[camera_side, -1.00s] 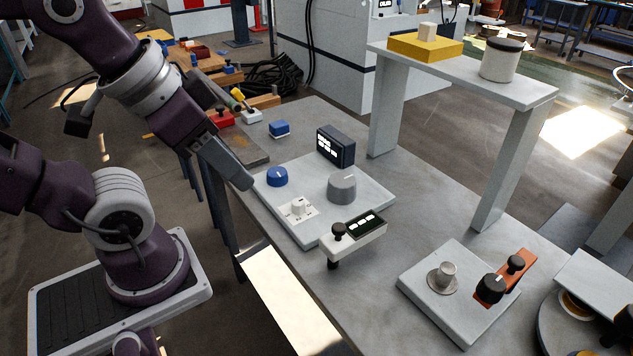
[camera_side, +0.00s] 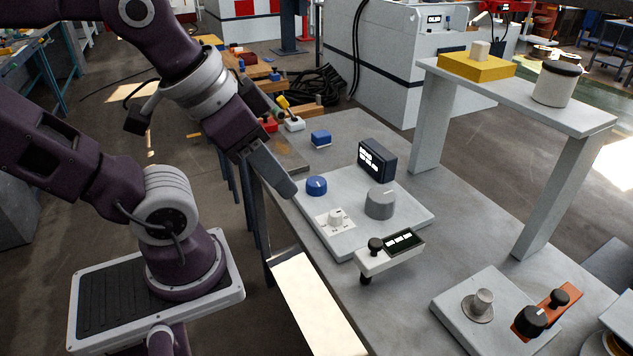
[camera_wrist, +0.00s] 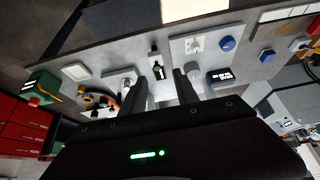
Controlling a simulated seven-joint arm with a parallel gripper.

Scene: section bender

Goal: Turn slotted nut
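I cannot tell for certain which part is the slotted nut. A silver flanged stud (camera_side: 483,302) stands on a pale plate (camera_side: 458,318) at the lower right, beside an orange lever (camera_side: 560,303) with black knobs. A grey control plate (camera_side: 408,222) carries a blue knob (camera_side: 316,186), a small white knob (camera_side: 335,216) and a large grey cylinder (camera_side: 380,204). My gripper (camera_side: 291,191) is in the air just left of the blue knob, apart from it. In the wrist view my gripper's (camera_wrist: 160,78) two dark fingers are apart with nothing held between them.
A dark display box (camera_side: 377,160) stands behind the control plate. A black-knobbed counter (camera_side: 390,252) juts at its front. A raised shelf (camera_side: 520,96) holds a yellow block (camera_side: 476,67) and a lidded jar (camera_side: 556,84).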

